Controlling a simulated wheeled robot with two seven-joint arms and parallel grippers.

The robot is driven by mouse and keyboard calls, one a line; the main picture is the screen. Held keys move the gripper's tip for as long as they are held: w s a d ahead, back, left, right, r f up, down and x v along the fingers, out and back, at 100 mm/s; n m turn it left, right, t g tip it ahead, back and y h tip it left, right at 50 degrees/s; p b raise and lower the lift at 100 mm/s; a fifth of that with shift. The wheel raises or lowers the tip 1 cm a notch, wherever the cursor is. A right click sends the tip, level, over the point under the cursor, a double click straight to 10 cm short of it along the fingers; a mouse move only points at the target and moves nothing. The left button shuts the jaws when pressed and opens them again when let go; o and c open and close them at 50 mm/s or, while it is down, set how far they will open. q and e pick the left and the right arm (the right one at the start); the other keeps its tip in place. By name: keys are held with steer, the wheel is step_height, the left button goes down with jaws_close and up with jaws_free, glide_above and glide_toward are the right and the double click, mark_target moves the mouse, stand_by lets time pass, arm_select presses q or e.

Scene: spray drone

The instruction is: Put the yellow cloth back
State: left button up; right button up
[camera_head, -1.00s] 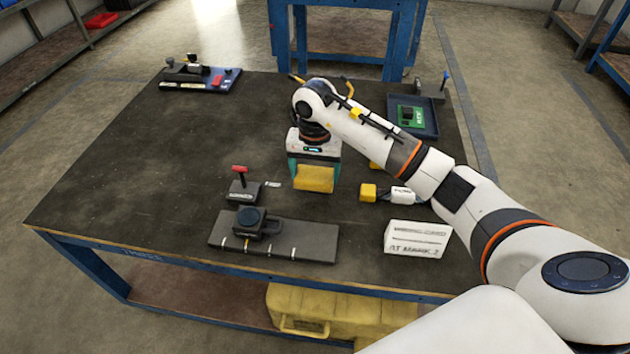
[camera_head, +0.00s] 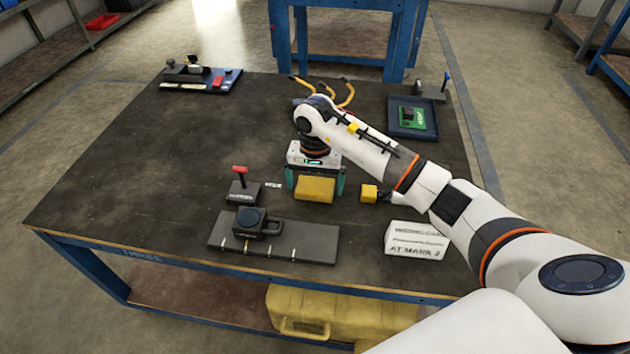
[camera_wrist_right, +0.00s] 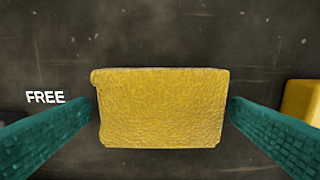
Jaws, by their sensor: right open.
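The yellow cloth (camera_head: 315,189) is a folded, textured block lying on the dark table top. In the right wrist view the cloth (camera_wrist_right: 162,108) fills the middle. My right gripper (camera_head: 315,192) is directly over it with its teal fingers spread. In the right wrist view the fingers of the right gripper (camera_wrist_right: 160,118) stand on either side of the cloth. The right finger looks very close to the cloth's edge, and I cannot tell whether it touches. My left gripper is not in view.
The word FREE (camera_wrist_right: 45,97) is marked left of the cloth. A yellow-ended item (camera_head: 369,194) sits just right. A red-handled block (camera_head: 242,188), a grey plate with a dark device (camera_head: 305,243) and a white labelled box (camera_head: 415,238) surround it.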

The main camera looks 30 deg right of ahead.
mark_target(315, 186)
steer(key=shift+r, duration=0.2)
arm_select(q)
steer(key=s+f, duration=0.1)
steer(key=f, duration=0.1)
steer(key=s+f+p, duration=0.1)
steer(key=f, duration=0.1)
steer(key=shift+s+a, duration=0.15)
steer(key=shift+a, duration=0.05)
arm_select(e)
step_height(315, 186, up, 12)
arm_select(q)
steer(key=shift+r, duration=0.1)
arm_select(e)
steer(key=shift+f, duration=0.1)
